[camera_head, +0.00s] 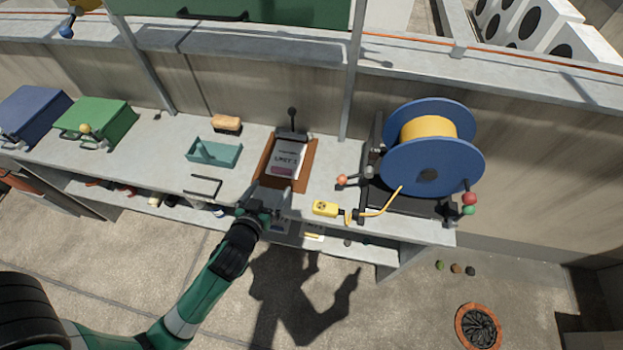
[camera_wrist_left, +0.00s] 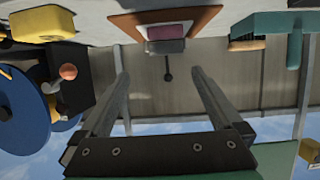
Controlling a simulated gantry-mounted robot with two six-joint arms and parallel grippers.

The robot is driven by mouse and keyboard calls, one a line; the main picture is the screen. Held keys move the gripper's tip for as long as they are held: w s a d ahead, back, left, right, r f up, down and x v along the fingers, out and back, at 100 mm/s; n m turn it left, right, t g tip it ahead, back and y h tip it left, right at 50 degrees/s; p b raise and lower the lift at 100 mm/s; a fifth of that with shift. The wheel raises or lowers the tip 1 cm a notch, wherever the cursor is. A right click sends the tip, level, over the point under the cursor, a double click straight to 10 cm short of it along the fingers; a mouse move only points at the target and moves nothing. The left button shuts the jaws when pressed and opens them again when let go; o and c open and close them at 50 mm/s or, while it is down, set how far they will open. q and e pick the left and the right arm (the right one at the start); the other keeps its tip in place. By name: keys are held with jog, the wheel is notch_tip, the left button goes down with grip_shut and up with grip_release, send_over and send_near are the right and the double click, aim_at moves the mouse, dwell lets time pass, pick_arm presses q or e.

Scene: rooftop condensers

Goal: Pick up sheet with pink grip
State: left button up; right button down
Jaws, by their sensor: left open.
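The white sheet (camera_head: 289,152), printed with what reads like "UNIT", lies on a brown board (camera_head: 306,161) on the bench. A pink strip (camera_head: 283,170) shows near its front edge. A black clip-like part stands at the board's back. In the left wrist view the brown board (camera_wrist_left: 204,20) is at the top, with the pink strip (camera_wrist_left: 165,32) on its near side. My left gripper (camera_head: 272,208) is at the bench's front edge, just short of the board. Its fingers (camera_wrist_left: 160,72) are apart with nothing between them. My right gripper is not in view.
A blue reel (camera_head: 461,160) with yellow cable and a yellow connector (camera_head: 325,208) are to the right. A teal tray (camera_head: 226,156), a brush (camera_head: 227,123), a green case (camera_head: 100,118) and a blue case (camera_head: 32,108) are to the left. A thin post (camera_head: 349,90) rises behind.

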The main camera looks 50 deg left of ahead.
pick_arm(q)
jog(key=f, duration=0.1)
jog(key=s+f, duration=0.1)
jog(key=f, duration=0.1)
jog(key=shift+s+a+b, duration=0.15)
jog(key=shift+s+b, duration=0.05)
jog(key=shift+b, duration=0.1)
jog(key=shift+a+r, duration=0.15)
jog(key=shift+r, duration=0.1)
jog(key=b, duration=0.1)
send_near(280, 171)
jog(key=x, duration=0.3)
jog(key=shift+w+a+f, duration=0.1)
jog(key=shift+w+a, duration=0.05)
jog(key=shift+w, duration=0.1)
jog(key=b+x, duration=0.2)
jog(key=x, duration=0.3)
jog(key=shift+f, duration=0.15)
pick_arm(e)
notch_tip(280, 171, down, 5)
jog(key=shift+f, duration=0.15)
pick_arm(q)
jog(key=shift+c, duration=0.2)
jog(key=c, duration=1.1)
